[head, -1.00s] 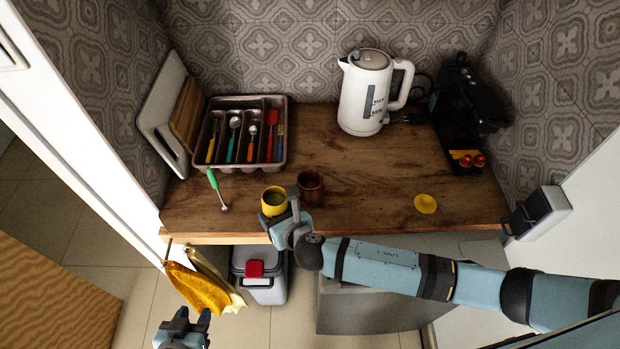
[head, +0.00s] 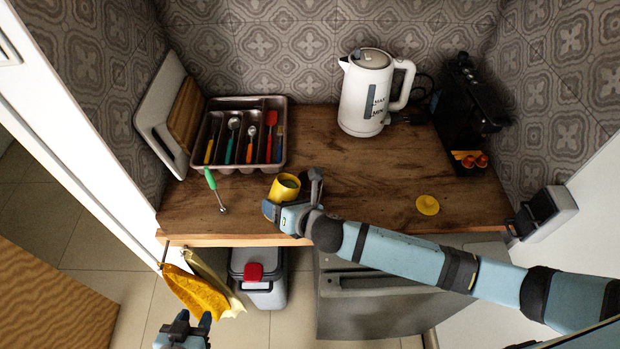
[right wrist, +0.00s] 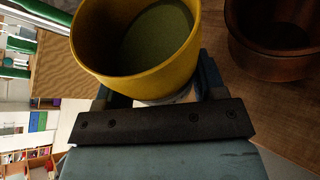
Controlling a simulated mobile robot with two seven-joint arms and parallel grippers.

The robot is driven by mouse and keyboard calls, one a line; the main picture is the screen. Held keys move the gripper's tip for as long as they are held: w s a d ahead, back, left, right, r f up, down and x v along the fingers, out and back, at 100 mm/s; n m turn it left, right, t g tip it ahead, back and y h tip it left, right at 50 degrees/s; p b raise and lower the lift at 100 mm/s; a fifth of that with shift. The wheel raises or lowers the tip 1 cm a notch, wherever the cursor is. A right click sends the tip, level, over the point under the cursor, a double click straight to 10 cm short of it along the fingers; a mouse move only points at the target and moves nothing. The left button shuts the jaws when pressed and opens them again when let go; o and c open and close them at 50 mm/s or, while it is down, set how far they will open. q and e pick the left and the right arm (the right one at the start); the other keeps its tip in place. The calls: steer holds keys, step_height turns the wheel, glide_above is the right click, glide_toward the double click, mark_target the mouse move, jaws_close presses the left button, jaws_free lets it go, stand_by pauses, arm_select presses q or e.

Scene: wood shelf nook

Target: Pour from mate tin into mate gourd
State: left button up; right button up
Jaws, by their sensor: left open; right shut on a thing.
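The yellow mate tin (head: 284,191) is held by my right gripper (head: 294,196), which is shut on it near the counter's front edge. The tin looks somewhat tilted, and green mate shows inside it. The tin also fills the upper left of the right wrist view (right wrist: 150,75). The brown mate gourd (right wrist: 268,62) is beside the tin, on its right, in the right wrist view; a gap separates them there. In the head view my right gripper hides the gourd. My left gripper (head: 196,318) is open and empty, low in front of the counter.
A yellow lid (head: 428,205) lies on the counter at right. A green-handled spoon (head: 216,190) lies left of the tin. A cutlery tray (head: 238,170), white kettle (head: 365,95) and black coffee machine (head: 465,115) stand further back. The middle of the counter is clear.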

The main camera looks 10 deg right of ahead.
mark_target(290, 199)
steer(key=shift+w+r, duration=0.1)
steer(key=shift+r, duration=0.05)
steer(key=shift+m+y, duration=0.4)
steer(key=shift+m, duration=0.3)
steer(key=shift+w+d+r+p, duration=0.15)
steer(key=shift+r+p, duration=0.1)
steer(key=shift+r, duration=0.45)
steer(key=shift+d+r+p, duration=0.1)
steer(key=shift+r+p, duration=0.1)
steer(key=shift+r, duration=0.45)
steer(key=shift+w+d+r+p, duration=0.15)
steer(key=shift+r+p, duration=0.1)
steer(key=shift+r, duration=0.45)
steer(key=shift+s+f+m+g+y+b, duration=0.1)
steer(key=shift+f+m+g+y+b, duration=0.3)
steer(key=shift+b, duration=0.7)
stand_by(1.2)
steer(key=shift+s+a+f+m+y+b, duration=0.15)
steer(key=shift+m+y+b, duration=0.45)
steer(key=shift+b, duration=0.6)
stand_by(1.6)
